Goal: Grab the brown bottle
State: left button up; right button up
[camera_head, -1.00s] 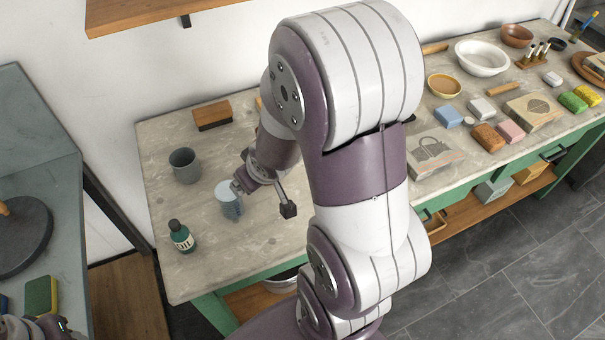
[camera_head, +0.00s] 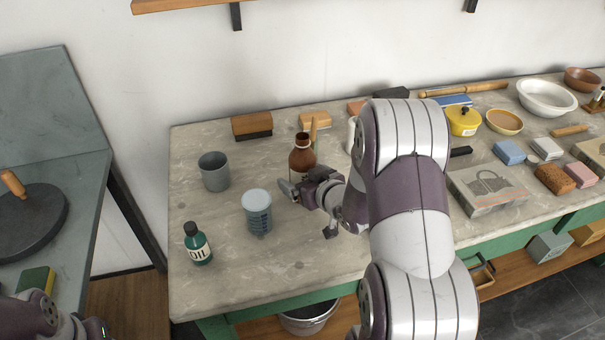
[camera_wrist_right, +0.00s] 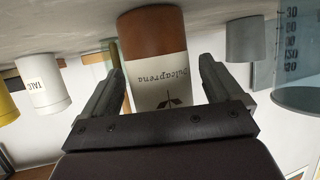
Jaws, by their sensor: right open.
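The brown bottle (camera_head: 301,157) stands upright on the stone-topped bench, its lower part hidden behind my right gripper (camera_head: 302,183). In the right wrist view, the bottle (camera_wrist_right: 153,38) appears upside down, with a brown body and a white printed label. It sits between the two spread fingers of my right gripper (camera_wrist_right: 163,80). The gripper is open, and a gap shows between the bottle and each finger. Part of my left arm shows at the bottom left corner of the head view, but its fingers are not visible.
A blue-grey graduated beaker (camera_head: 257,213) stands just left of my right gripper. A grey cup (camera_head: 214,172) and a green oil bottle (camera_head: 197,245) stand farther left. Behind are a brush (camera_head: 252,125) and wooden block (camera_head: 315,119).

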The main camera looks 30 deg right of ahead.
jog(key=shift+w+f, duration=0.15)
jog(key=shift+w, duration=0.25)
jog(key=shift+s, duration=0.15)
jog(key=c, duration=1.3)
jog(key=shift+r, duration=0.2)
